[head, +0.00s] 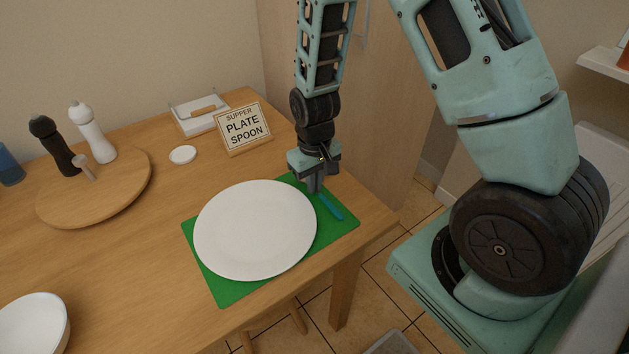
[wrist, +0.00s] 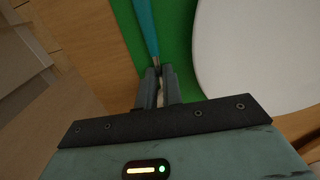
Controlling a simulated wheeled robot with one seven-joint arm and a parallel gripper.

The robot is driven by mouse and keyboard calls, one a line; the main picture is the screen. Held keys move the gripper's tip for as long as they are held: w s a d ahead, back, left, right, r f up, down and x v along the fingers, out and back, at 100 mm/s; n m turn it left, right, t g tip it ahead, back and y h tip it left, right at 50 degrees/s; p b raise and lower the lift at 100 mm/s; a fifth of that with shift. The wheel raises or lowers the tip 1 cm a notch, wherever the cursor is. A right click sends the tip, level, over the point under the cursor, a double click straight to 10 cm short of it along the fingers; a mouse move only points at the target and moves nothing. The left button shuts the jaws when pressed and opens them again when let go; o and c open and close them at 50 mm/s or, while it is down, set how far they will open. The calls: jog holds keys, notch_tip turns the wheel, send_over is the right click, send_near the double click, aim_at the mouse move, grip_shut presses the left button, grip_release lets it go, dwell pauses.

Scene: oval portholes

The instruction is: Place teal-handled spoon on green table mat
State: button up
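The teal-handled spoon (head: 331,207) is at the right part of the green table mat (head: 235,292), beside the plate. Its handle shows over green in the wrist view (wrist: 146,28); I cannot tell whether it touches the mat. My gripper (head: 315,190) points down at the spoon's upper end. In the wrist view its fingers (wrist: 158,76) are close together around the spoon's metal neck, and it looks shut on it. The spoon's bowl is hidden by the gripper. A large white plate (head: 255,230) lies on the mat and also shows in the wrist view (wrist: 260,50).
A sign reading "SUPPER PLATE SPOON" (head: 245,128) stands behind the mat. A small white dish (head: 183,155), a white tray (head: 190,122) and a round wooden board (head: 120,198) with two mills are farther left. A white bowl (head: 32,325) is at front left. The table's right edge is close.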

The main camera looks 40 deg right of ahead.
jog(key=o, duration=0.3)
jog(key=shift+r, duration=0.1)
notch_tip(320, 180, up, 12)
jog(key=f, duration=0.1)
jog(key=s+a+r+n, duration=0.3)
jog(key=s+a+r, duration=0.1)
jog(key=s+a, duration=0.5)
jog(key=s+a+r+n, duration=0.4)
jog(key=s+a, duration=0.4)
jog(key=s, duration=0.3)
jog(key=shift+a+r+n+y+p, duration=0.3)
jog(key=shift+a+r+p, duration=0.05)
jog(key=shift+r+p, duration=0.15)
